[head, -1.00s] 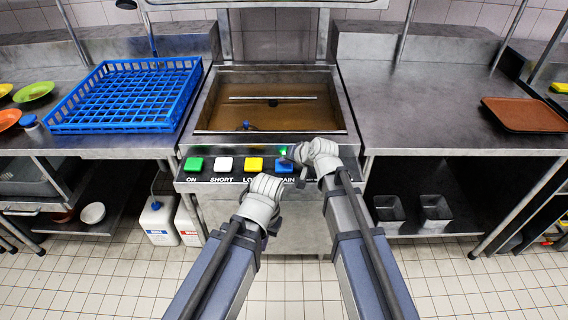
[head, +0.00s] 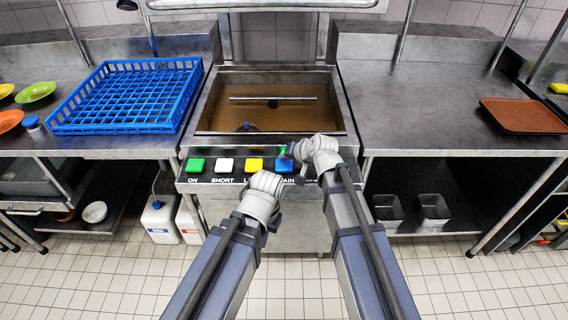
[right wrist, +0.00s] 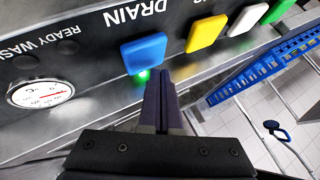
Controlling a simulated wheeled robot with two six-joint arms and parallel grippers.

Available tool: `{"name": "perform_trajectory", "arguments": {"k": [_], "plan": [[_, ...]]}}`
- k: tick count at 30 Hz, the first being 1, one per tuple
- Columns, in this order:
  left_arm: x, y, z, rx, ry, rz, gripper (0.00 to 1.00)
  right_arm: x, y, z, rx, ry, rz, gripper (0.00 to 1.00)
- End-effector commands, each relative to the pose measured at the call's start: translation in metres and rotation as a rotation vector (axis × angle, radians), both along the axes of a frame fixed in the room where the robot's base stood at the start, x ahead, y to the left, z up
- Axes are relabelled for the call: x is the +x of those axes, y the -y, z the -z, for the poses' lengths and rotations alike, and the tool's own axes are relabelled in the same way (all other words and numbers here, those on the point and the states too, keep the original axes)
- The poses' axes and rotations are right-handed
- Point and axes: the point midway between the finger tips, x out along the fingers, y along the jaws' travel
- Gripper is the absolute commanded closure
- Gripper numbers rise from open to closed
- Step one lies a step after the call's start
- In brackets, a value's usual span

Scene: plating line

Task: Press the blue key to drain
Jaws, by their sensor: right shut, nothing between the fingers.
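The blue key (head: 284,166) is on the front panel under the basin, at the right end of the row of keys. In the right wrist view the blue key (right wrist: 144,53) sits under the word DRAIN, with a lit green lamp (right wrist: 144,75) at its edge. My right gripper (right wrist: 161,76) is shut and empty, its tips close to the key's lower right corner. I cannot tell whether they touch it. In the head view my right gripper (head: 291,151) is just above the key. My left gripper (head: 262,186) is in front of the panel; its fingers are hidden.
Green (head: 196,165), white (head: 225,165) and yellow (head: 254,165) keys sit left of the blue one. The basin (head: 270,115) holds brownish water. A blue rack (head: 130,128) is on the left counter, a brown tray (head: 522,115) on the right one.

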Motion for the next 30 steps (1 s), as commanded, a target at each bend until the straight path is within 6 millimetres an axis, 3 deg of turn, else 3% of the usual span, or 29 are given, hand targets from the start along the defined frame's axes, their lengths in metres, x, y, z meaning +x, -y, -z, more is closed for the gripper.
{"name": "perform_trajectory", "arguments": {"k": [16, 30], "plan": [[0.0, 0.0, -0.049, 0.0, 0.0, 0.0, 1.0, 0.0, 0.0, -0.049, 0.0, 0.0, 0.0, 1.0], [0.0, 0.0, -0.049, 0.0, 0.0, 0.0, 1.0, 0.0, 0.0, -0.049, 0.0, 0.0, 0.0, 1.0]]}}
